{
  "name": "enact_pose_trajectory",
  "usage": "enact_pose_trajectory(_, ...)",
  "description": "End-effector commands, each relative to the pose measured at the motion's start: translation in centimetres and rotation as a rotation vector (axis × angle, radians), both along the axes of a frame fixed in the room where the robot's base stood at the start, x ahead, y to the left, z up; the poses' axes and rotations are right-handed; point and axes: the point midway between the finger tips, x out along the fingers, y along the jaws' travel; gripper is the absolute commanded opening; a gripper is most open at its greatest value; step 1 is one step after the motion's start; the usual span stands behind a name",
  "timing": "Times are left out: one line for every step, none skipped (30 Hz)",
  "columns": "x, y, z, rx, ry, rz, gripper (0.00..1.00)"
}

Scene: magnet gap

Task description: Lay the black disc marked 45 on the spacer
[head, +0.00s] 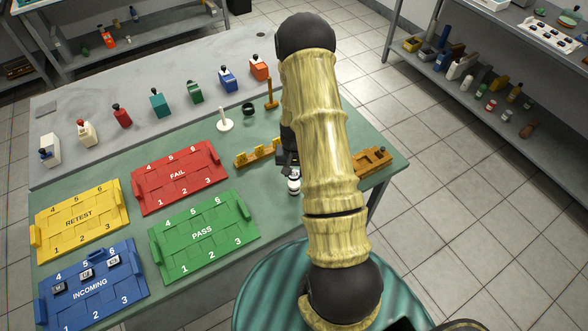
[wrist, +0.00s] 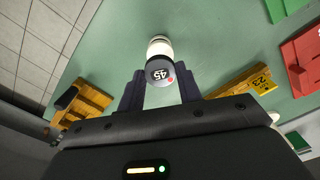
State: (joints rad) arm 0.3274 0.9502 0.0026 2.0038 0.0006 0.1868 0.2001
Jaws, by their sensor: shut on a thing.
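The black disc marked 45 (wrist: 158,72), with a red dot at its edge, is between the fingertips of my gripper (wrist: 160,82) in the wrist view. My gripper is shut on it. A white, round, upright piece (wrist: 160,46), which looks like the spacer, shows just past the disc and lines up with it. I cannot tell whether the disc touches it. In the head view the white piece (head: 294,186) stands on the green bench top below my gripper (head: 291,170), which my arm partly hides.
A wooden rack with yellow number tags (head: 255,155) is close on the left. A wooden block (head: 372,161) is on the right, near the bench edge. Green PASS (head: 203,250), red FAIL (head: 180,190), yellow RETEST (head: 79,236) and blue INCOMING (head: 90,300) trays lie to the left.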

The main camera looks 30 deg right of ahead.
Motion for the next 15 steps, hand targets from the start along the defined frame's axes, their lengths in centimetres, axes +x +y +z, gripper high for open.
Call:
enact_pose_trajectory(0.0,0.0,-0.6,0.0,0.0,0.0,0.15)
enact_pose_trajectory(0.0,0.0,-0.8,0.0,0.0,0.0,0.15)
enact_pose_trajectory(0.0,0.0,-1.0,0.0,0.0,0.0,0.15)
enact_pose_trajectory(0.0,0.0,-1.2,0.0,0.0,0.0,0.15)
enact_pose_trajectory(0.0,0.0,-1.4,0.0,0.0,0.0,0.15)
enact_pose_trajectory(0.0,0.0,-1.7,0.0,0.0,0.0,0.15)
enact_pose_trajectory(0.0,0.0,-1.9,0.0,0.0,0.0,0.15)
enact_pose_trajectory(0.0,0.0,-2.1,0.0,0.0,0.0,0.15)
enact_pose_trajectory(0.0,0.0,-2.3,0.0,0.0,0.0,0.15)
enact_pose_trajectory(0.0,0.0,-2.5,0.001,0.001,0.0,0.15)
enact_pose_trajectory(0.0,0.0,-2.7,0.001,0.001,0.0,0.15)
enact_pose_trajectory(0.0,0.0,-2.9,0.001,0.001,0.0,0.15)
enact_pose_trajectory(0.0,0.0,-3.1,0.001,0.001,0.0,0.15)
enact_pose_trajectory(0.0,0.0,-3.2,0.001,0.001,0.0,0.15)
enact_pose_trajectory(0.0,0.0,-3.4,0.001,0.001,0.0,0.15)
